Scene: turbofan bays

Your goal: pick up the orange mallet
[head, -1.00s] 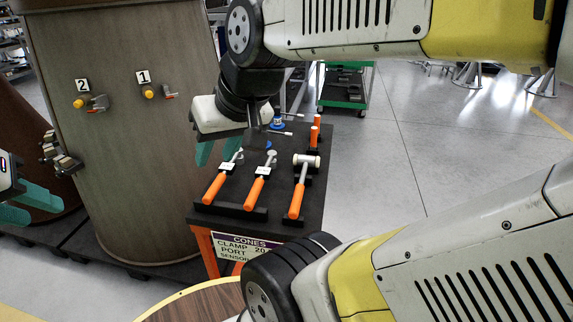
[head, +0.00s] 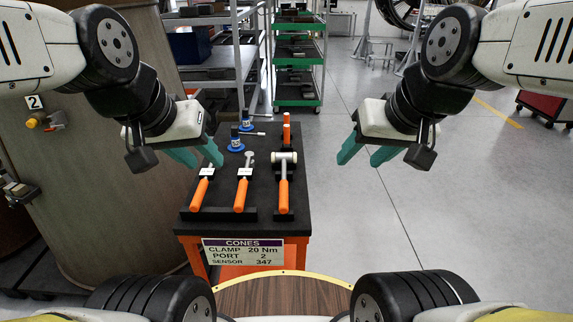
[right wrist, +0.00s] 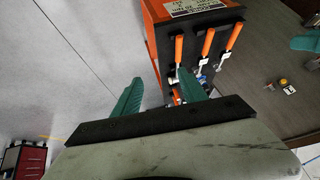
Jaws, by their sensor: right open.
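The orange mallet (head: 284,190) has an orange handle and a pale cylindrical head. It lies in a black rack at the right of a row of three tools on the dark cart top (head: 263,199). In the right wrist view the mallet (right wrist: 178,48) is the leftmost orange handle, its head end partly hidden by a finger. My right gripper (head: 359,162) is open and empty, to the right of the cart and apart from the mallet. It shows in the right wrist view (right wrist: 160,77). My left gripper (head: 204,163) is open and empty above the cart's left side.
Two orange-handled tools (head: 242,192) (head: 199,191) lie left of the mallet. Blue-based items (head: 236,143) and an upright orange-handled item (head: 286,129) are behind. A large brown cylinder (head: 110,200) stands left. Open floor (head: 440,220) lies right of the cart.

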